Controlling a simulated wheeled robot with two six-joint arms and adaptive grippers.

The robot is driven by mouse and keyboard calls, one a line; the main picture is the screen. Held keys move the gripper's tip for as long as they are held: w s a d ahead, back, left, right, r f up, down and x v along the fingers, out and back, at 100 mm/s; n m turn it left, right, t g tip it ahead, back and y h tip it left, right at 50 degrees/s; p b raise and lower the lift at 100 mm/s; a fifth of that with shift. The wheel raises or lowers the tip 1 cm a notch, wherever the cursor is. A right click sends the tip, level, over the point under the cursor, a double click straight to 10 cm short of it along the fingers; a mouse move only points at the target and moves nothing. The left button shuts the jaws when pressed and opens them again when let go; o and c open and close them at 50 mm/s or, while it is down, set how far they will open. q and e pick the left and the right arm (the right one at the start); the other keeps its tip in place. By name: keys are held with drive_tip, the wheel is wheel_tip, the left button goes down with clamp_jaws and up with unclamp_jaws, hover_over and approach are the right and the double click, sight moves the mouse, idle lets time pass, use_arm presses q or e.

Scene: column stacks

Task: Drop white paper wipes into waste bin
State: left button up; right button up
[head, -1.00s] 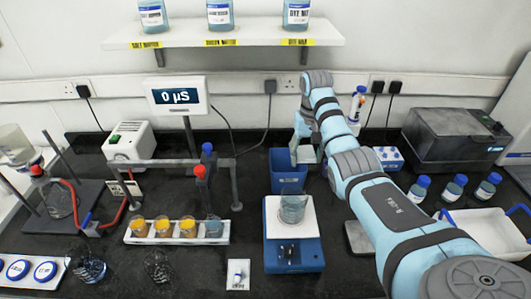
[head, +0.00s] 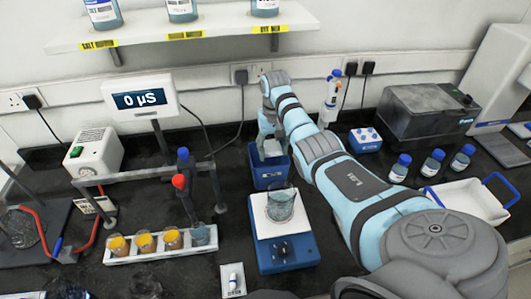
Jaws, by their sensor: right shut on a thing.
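The waste bin (head: 270,178) is a blue open-topped box on the black bench, behind the blue balance. My right gripper (head: 271,139) reaches in from the right and points down over the bin. It is shut on the white paper wipes (head: 272,149), a small pale patch between its fingers at the bin's mouth. The gripper and arm partly cover the wipes, so I cannot tell whether they dip below the rim. The bin's inside is mostly hidden. My left gripper is out of view.
The balance (head: 284,252) with a glass beaker (head: 281,205) stands just in front of the bin. A stand (head: 152,175) and a rack of small beakers (head: 160,246) are left. Blue-capped bottles (head: 432,162) and a white tray (head: 468,203) are right.

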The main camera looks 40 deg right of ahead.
drive_tip(key=shift+s+r, duration=0.15)
drive_tip(key=shift+s, duration=0.1)
drive_tip(key=o, duration=1.2)
drive_tip(key=shift+s+r, duration=0.1)
drive_tip(key=shift+s, duration=0.2)
drive_tip(key=shift+w, duration=0.25)
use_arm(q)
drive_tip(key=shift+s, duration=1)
use_arm(e)
wheel_tip(320, 180, up, 7)
drive_tip(key=shift+r, duration=0.2)
